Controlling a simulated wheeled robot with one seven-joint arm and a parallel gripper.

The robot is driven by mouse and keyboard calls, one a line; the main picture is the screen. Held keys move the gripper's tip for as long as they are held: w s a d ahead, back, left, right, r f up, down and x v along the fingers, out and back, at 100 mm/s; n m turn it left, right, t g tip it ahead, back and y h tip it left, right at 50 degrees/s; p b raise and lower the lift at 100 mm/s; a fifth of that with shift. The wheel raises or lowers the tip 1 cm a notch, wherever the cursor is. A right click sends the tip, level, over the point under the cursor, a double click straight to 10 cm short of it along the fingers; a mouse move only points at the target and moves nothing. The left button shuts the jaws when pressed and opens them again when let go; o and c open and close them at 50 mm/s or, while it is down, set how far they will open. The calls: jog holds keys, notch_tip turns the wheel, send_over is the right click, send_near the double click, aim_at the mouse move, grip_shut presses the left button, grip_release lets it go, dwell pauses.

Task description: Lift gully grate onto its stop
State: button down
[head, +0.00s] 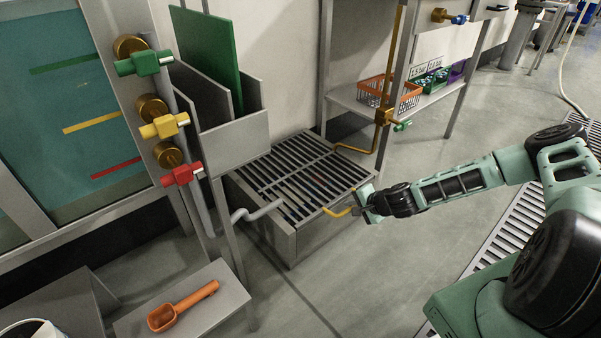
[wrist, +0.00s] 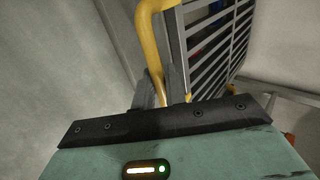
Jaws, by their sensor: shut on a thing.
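The gully grate (head: 300,170) is a dark barred grid on top of a low grey metal box (head: 285,240) against the wall. A yellow handle (head: 338,212) sticks out at its front right edge. My gripper (head: 358,206) reaches in from the right and is shut on this handle. In the wrist view the yellow handle (wrist: 150,45) runs down between the fingers (wrist: 162,92), and the grate bars (wrist: 215,40) show beside it. The grate appears to lie level or nearly so on the box. I cannot make out the stop.
Green, yellow and red valves (head: 163,125) are at the left. An orange scoop (head: 183,306) lies on a low shelf. A shelf frame with an orange basket (head: 388,92) stands behind right. The floor before the box is clear.

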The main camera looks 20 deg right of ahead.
jog(key=shift+w+a+r+p, duration=0.1)
jog(key=shift+w+r+p, duration=0.05)
jog(key=shift+r+p, duration=1.25)
jog(key=shift+w+r+p, duration=0.1)
jog(key=shift+r+p, duration=1.05)
jog(key=shift+r, duration=0.35)
jog(key=shift+f, duration=0.1)
jog(key=r+p, duration=0.2)
jog(key=w+r+p, duration=0.1)
jog(key=r+p, duration=0.1)
jog(key=r, duration=0.1)
jog(key=shift+w+a+r, duration=0.1)
jog(key=shift+a+r, duration=0.1)
jog(key=r+p, duration=0.1)
jog(key=w+r+p, duration=0.1)
jog(key=r+p, duration=0.2)
jog(key=r, duration=0.1)
jog(key=shift+w+a+r+p, duration=0.15)
jog(key=shift+w+a+p, duration=0.15)
jog(key=shift+w, duration=0.1)
